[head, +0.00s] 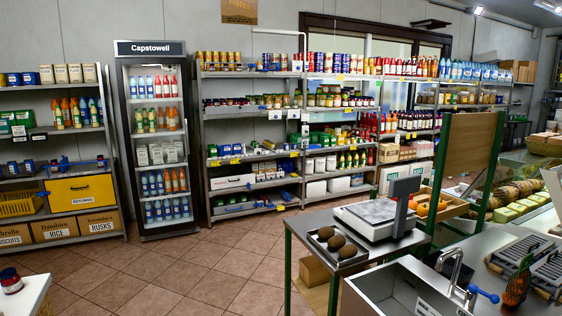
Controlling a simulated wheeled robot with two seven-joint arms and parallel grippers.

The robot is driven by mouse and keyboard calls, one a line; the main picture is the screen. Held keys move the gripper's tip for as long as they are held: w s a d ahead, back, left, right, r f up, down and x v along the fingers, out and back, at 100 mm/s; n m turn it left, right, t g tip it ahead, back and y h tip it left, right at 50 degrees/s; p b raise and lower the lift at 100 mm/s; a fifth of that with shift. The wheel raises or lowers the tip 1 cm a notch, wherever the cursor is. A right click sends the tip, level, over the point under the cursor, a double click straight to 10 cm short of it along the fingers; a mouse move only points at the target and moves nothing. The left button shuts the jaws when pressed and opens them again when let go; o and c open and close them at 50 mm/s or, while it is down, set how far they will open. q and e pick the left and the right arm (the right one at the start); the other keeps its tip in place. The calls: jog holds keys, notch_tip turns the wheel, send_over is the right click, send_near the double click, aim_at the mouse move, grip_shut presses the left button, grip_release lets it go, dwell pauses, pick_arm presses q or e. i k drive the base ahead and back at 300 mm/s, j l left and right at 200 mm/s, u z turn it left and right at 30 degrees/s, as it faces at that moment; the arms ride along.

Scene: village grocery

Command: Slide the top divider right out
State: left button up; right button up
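No part clearly reads as the top divider. Small blue pieces show among the goods on the middle shelf unit (204,137), one of them a blue piece (268,67) on its top shelf beside the tins. Whether any of these is a divider is too small to tell. On the left shelf unit (122,190), blue pieces (75,163) lie on the shelf above a yellow drawer front (82,191). Neither of my grippers is in view.
A glass-door fridge (118,130) stands between the shelf units. Tiled floor (190,270) is open before them. A metal-topped counter (312,222) with a scale (378,216), a tray of dark round items (338,258) and a sink (395,295) fills the right foreground. A white surface (30,296) edges the lower left.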

aim_at(273, 67)
jog(key=i+u, duration=0.3)
jog(key=i, duration=0.4)
jog(key=i+l+u, duration=0.15)
jog(key=i+u, duration=0.15)
jog(key=i, duration=0.4)
jog(key=i+u, duration=0.25)
jog(key=i, duration=1.4)
jog(key=i+j+z, duration=0.15)
jog(key=i, duration=1.5)
jog(key=i+l+z, duration=0.2)
jog(key=i+z, duration=0.25)
jog(key=i, duration=0.15)
jog(key=i+z, duration=0.5)
jog(key=i+j+z, duration=0.45)
jog(key=i, duration=0.2)
jog(key=l, duration=0.1)
